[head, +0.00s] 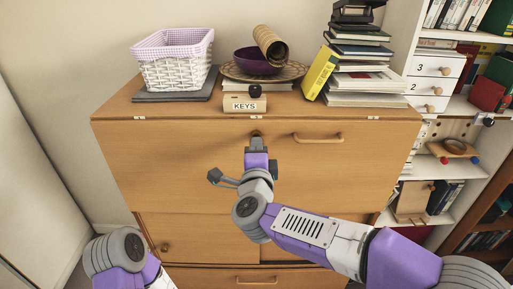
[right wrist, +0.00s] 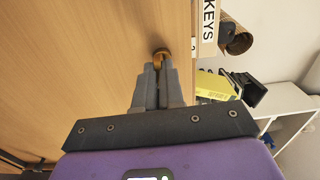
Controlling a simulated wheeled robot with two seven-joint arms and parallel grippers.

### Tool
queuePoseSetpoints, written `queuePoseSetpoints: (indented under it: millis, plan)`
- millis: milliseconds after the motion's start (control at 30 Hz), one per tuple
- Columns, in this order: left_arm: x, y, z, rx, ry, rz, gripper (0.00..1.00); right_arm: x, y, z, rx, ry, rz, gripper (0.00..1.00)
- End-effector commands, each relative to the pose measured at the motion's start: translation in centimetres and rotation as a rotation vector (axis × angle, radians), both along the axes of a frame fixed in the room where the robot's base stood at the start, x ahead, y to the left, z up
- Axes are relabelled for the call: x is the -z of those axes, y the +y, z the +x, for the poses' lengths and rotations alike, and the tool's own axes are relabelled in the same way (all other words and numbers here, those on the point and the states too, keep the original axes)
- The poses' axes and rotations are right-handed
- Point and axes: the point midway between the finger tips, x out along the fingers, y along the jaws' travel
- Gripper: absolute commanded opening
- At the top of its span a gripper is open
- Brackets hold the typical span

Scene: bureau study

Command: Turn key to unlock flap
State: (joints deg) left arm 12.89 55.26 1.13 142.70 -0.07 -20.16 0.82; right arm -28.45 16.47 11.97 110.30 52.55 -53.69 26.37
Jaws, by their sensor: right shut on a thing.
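The closed wooden flap (head: 180,160) of the bureau faces me, upright, with a wooden handle (head: 318,138) at its upper right. My right gripper (head: 256,140) is at the flap's upper middle, just below the KEYS label. In the right wrist view its fingers (right wrist: 160,68) are shut on the brass key (right wrist: 161,53) at the flap's surface. Most of the key is hidden between the fingertips, and its turn angle cannot be told.
On the bureau top stand a white basket (head: 174,72), a purple bowl (head: 256,62), a KEYS block (head: 244,104) and a stack of books (head: 360,75). White shelves (head: 435,68) stand at the right. The flap's left half is clear.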

Motion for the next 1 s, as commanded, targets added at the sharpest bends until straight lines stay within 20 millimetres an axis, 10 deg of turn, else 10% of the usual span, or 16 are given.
queuePoseSetpoints:
  millis: [1000]
  plan:
    - [-2.9,0.0,0.0,0.000,0.000,0.000,0.43,0.9,-0.1,0.1,-0.001,0.021,-0.299,0.00]
